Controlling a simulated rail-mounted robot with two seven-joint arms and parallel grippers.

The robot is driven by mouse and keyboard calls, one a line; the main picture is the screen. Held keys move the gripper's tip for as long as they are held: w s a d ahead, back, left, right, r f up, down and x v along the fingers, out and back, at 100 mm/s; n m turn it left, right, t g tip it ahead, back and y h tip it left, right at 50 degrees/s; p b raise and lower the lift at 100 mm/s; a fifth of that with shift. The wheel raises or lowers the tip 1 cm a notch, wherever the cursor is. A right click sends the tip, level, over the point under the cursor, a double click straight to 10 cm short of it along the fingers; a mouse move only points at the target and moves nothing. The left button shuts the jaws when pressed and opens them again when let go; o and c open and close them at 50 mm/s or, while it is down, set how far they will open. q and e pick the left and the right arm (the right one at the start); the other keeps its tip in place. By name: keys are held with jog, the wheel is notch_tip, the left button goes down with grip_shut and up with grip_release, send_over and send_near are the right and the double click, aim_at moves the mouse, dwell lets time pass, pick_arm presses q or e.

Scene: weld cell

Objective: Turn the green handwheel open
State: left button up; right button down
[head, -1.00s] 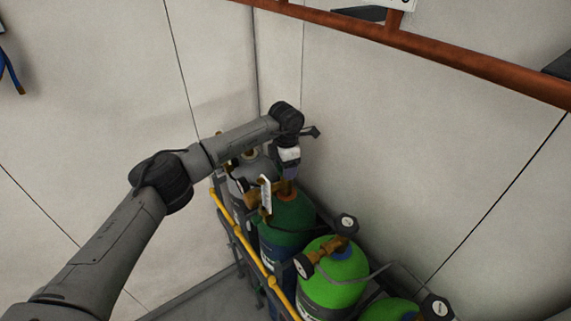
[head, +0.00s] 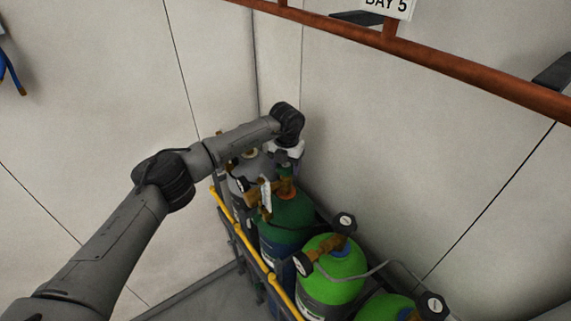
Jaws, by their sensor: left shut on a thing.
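My left gripper (head: 287,170) points down over the valve at the top of the dark green cylinder (head: 290,212). It is shut on the handwheel there. The wheel is hidden by the gripper and wrist, so I cannot see its colour or how far it is turned. A brass regulator (head: 253,195) and a white tag (head: 266,196) show just left of the gripper. My right gripper is not in view.
A bright green cylinder (head: 331,285) with brass valve and black-rimmed gauges (head: 345,221) stands nearer, with another at the bottom edge. Grey cylinders stand behind. A yellow rail (head: 283,296) runs along their left. Walls close in behind and right; a copper-coloured pipe (head: 470,65) crosses above.

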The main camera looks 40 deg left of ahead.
aim_at(287, 165)
pick_arm(q)
jog(key=shift+r+n, duration=0.1)
jog(key=shift+n, duration=0.5)
jog(key=o, duration=0.9)
jog(key=shift+d+r+b, duration=0.1)
jog(key=shift+r+b, duration=1.35)
jog(key=shift+r, duration=5.4)
jog(key=shift+w, duration=0.1)
